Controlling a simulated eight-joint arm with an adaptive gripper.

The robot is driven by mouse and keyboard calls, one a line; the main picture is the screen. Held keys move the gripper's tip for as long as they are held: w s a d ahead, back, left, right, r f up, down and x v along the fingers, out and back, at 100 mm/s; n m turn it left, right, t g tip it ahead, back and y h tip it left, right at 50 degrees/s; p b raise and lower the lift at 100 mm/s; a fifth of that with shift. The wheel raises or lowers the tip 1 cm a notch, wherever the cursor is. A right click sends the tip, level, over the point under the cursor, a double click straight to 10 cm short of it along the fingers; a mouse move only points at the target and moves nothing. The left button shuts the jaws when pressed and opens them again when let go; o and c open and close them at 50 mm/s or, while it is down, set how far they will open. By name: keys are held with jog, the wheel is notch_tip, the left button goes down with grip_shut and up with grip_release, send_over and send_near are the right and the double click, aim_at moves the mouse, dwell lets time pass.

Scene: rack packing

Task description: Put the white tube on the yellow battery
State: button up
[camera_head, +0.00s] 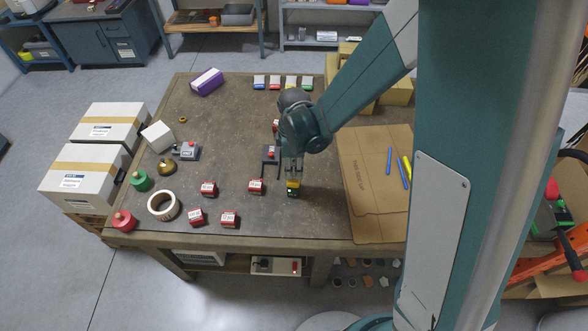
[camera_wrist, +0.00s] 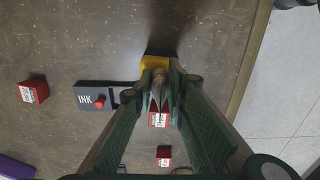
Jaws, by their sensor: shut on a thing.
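My gripper (camera_head: 292,176) points down near the table's front edge, its fingers closed on a small yellow-and-black block (camera_head: 293,189). The block's yellow part (camera_wrist: 154,62) shows beyond the fingertips (camera_wrist: 160,88) in the wrist view. It may be the yellow battery, but its shape is partly hidden by the fingers. A small pale spot shows on its front. I cannot tell whether it touches the table. I cannot pick out a white tube for sure. A pale ring-shaped roll (camera_head: 152,207) lies at the front left.
A grey INK device (camera_wrist: 92,97) with a red knob lies beside the gripper. Several red labelled blocks, one of them close by (camera_head: 256,186), sit to the left. Cardboard (camera_head: 365,205) with blue and yellow sticks lies right. Small coloured pieces (camera_head: 275,83) line the back.

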jog(key=shift+f, duration=0.2)
jog(key=o, duration=0.8)
jog(key=shift+c, duration=0.2)
jog(key=shift+r, duration=0.2)
jog(key=shift+r+p, duration=0.35)
jog(key=shift+r, duration=5.65)
jog(key=shift+r, duration=0.1)
